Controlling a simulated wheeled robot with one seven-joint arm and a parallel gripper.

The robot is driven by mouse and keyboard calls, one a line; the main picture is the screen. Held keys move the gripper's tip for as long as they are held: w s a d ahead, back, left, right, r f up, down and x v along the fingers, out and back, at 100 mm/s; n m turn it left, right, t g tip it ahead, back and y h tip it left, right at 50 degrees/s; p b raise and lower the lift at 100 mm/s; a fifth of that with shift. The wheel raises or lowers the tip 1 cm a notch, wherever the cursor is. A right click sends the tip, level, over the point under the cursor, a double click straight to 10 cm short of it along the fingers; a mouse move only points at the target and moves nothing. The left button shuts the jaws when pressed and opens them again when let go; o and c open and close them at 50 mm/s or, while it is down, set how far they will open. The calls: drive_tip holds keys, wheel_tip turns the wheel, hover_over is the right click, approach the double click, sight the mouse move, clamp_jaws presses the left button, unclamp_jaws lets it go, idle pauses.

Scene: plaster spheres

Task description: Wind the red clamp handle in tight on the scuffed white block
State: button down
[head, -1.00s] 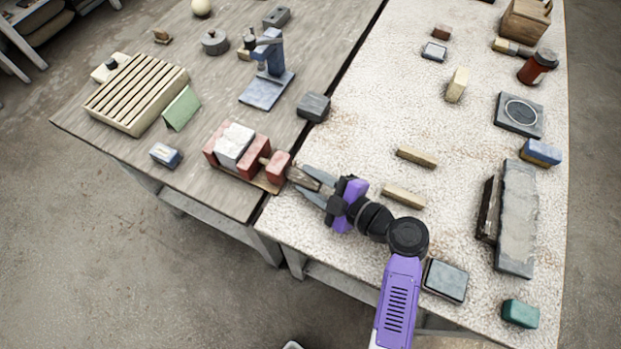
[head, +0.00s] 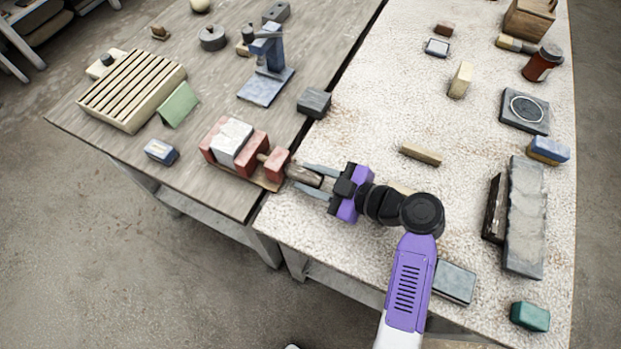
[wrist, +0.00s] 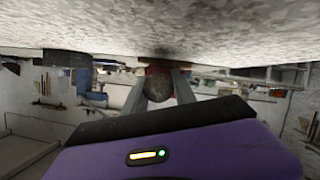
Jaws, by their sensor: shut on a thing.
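The red clamp (head: 276,163) sits on a thin brown base at the near edge of the grey wooden table. The scuffed white block (head: 231,140) stands between its red jaws, and I cannot tell whether both jaws touch it. A brownish handle (head: 299,173) sticks out of the clamp's right end, not red as far as I see. My gripper (head: 308,179) reaches in from the right, its grey fingers shut on the handle. In the wrist view the handle's round end (wrist: 183,90) shows between the two fingers, and the block is hidden.
A blue stand (head: 268,70) and slatted rack (head: 130,90) are farther back.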

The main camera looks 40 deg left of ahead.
sight(311, 175)
drive_tip(key=m+g+b, duration=0.1)
drive_tip(key=m, duration=0.1)
drive_tip(key=shift+w+f+m+g, duration=0.1)
drive_tip(key=shift+m+g, duration=0.2)
drive_tip(key=shift+m+g+h+b, duration=0.3)
drive_tip(key=shift+m+g+b, duration=0.55)
drive_tip(key=shift+m, duration=0.35)
drive_tip(key=m+g+b, duration=0.1)
drive_tip(key=m+g, duration=0.1)
drive_tip(key=m, duration=0.2)
drive_tip(key=shift+g+b, duration=0.3)
drive_tip(key=shift+g, duration=0.05)
drive_tip(key=shift+m, duration=0.3)
drive_tip(key=c, duration=1.3)
unclamp_jaws()
wheel_tip(311, 175, up, 20)
